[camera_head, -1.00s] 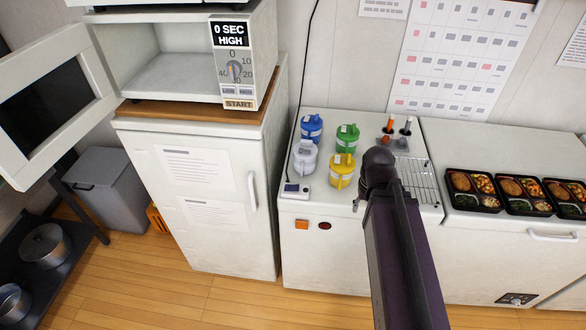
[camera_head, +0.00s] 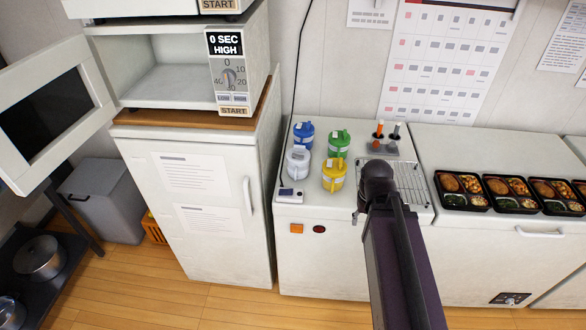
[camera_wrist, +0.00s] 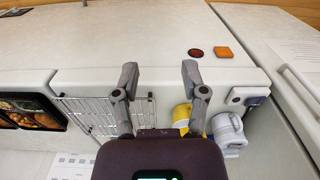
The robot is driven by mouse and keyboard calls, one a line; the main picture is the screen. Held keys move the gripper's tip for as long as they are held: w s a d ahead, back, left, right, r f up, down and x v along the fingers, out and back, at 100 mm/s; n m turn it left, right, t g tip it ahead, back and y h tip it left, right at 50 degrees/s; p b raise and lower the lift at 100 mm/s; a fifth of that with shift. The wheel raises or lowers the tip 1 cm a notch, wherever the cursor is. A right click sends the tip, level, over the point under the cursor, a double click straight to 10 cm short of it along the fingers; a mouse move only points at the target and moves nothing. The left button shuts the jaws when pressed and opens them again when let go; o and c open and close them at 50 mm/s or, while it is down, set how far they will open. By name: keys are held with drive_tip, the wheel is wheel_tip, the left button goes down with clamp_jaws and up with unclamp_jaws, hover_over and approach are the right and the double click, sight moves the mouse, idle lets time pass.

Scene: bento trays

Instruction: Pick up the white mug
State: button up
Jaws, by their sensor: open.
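The white mug (camera_head: 298,162) stands upright, lid on, at the front left of a group of lidded mugs on the white counter.
Blue (camera_head: 303,134), green (camera_head: 339,142) and yellow (camera_head: 334,176) mugs stand close beside the white one. A wire rack (camera_head: 410,183) lies to the right, with bento trays (camera_head: 462,190) beyond. An open microwave door (camera_head: 45,110) juts out at the left.

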drive_tip(key=w+a+f+n+t+h+b, duration=0.2)
drive_tip(key=w+a+f+n+h+b, duration=0.1)
drive_tip(key=w+a+n+b, duration=0.3)
drive_tip(key=w+a+f+n+t+h+b, duration=0.2)
drive_tip(key=w+a+f+n+h+b, duration=0.15)
drive_tip(key=w+n, duration=0.4)
drive_tip(key=w+a+r+n+t+h+b, duration=0.1)
drive_tip(key=a+n+t+b, duration=0.2)
drive_tip(key=a+n, duration=0.4)
drive_tip(key=w+a+r+n+t+h+b, duration=0.1)
drive_tip(key=w+a+n+t+b, duration=0.1)
drive_tip(key=a+n, duration=0.5)
drive_tip(key=a+t+b, duration=0.1)
drive_tip(key=a, duration=0.4)
drive_tip(key=shift+a, duration=0.2)
drive_tip(key=shift+r, duration=0.1)
